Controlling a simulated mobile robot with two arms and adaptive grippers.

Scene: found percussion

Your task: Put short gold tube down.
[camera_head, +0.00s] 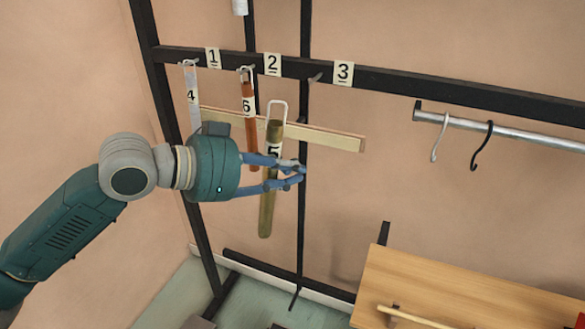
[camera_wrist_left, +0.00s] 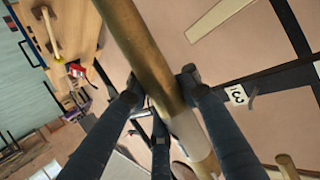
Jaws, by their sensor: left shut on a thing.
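The short gold tube (camera_head: 267,215) carries a label 5 and a white loop at its top. It hangs nearly upright, slightly tilted, below the black rack bar (camera_head: 430,88), and its loop appears apart from the pegs. My left gripper (camera_head: 297,172) is shut on it around its upper middle. In the left wrist view the tube (camera_wrist_left: 145,50) runs between the fingers (camera_wrist_left: 162,88). A silver tube marked 4 (camera_head: 193,100) hangs at sign 1. A copper tube marked 6 (camera_head: 249,125) hangs to its right. My right gripper is in neither view.
A pale wooden batten (camera_head: 335,137) crosses behind the tubes. A bare peg (camera_head: 315,78) sticks out between signs 2 and 3. A metal rail (camera_head: 545,140) at right holds a white and a black hook. A wooden table (camera_head: 470,280) with a wooden stick (camera_head: 415,318) stands lower right.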

